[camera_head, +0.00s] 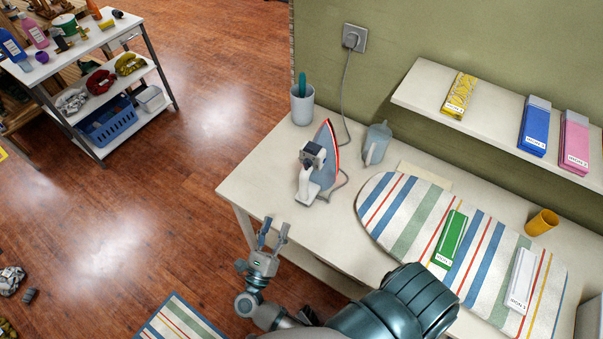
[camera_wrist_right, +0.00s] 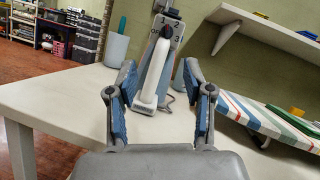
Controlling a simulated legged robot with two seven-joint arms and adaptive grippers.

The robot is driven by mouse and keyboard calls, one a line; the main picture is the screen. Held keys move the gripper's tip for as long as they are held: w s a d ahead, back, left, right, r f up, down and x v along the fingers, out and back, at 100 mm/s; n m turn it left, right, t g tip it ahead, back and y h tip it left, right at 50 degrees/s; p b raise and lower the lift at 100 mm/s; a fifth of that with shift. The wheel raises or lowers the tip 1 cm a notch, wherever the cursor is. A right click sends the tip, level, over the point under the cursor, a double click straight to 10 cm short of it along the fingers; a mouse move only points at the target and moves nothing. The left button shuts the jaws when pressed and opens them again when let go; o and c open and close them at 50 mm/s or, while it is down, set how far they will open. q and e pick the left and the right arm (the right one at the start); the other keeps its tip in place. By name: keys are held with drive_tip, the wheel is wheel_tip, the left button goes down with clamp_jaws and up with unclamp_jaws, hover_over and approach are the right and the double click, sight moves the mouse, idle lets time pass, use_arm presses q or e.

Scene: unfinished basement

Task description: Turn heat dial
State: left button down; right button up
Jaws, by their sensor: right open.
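An iron (camera_head: 327,153) stands upright on its heel on the white table, with its soleplate edge to the right. In the right wrist view the iron (camera_wrist_right: 151,84) faces me, its white handle low and a grey panel with printed marks on top. A dark round dial (camera_wrist_right: 167,32) sits on that panel. My right gripper (camera_head: 274,229) is at the table's front left edge, in front of the iron and apart from it. Its blue-padded fingers (camera_wrist_right: 160,78) are spread and empty, with the iron beyond and between them. My left gripper is not in view.
A cup with a green item (camera_head: 302,106) and a grey-blue jug (camera_head: 376,144) flank the iron behind. A striped ironing board (camera_head: 404,232) lies to the right, under a wall shelf (camera_head: 490,129). A cord runs to the wall socket (camera_head: 354,38). Table (camera_head: 262,183) in front is bare.

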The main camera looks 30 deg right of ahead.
drive_tip(key=m+g+p, duration=0.1)
drive_tip(key=p, duration=0.1)
approach(303, 173)
wheel_tip(303, 173, up, 3)
drive_tip(key=p+x, duration=0.1)
drive_tip(key=x, duration=0.7)
drive_tip(key=shift+f+p, duration=0.15)
drive_tip(key=shift+p, duration=0.2)
drive_tip(key=shift+w+d+r, duration=0.25)
drive_tip(key=shift+w+d, duration=0.2)
drive_tip(key=shift+d, duration=0.05)
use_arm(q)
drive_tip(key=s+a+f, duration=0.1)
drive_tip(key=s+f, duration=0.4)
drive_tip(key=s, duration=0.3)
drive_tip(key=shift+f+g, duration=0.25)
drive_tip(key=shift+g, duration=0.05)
use_arm(e)
drive_tip(key=shift+d, duration=0.1)
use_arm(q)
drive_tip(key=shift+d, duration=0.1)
use_arm(e)
drive_tip(key=shift+d, duration=0.15)
drive_tip(key=shift+c, duration=0.5)
drive_tip(key=shift+f, duration=0.1)
clamp_jaws()
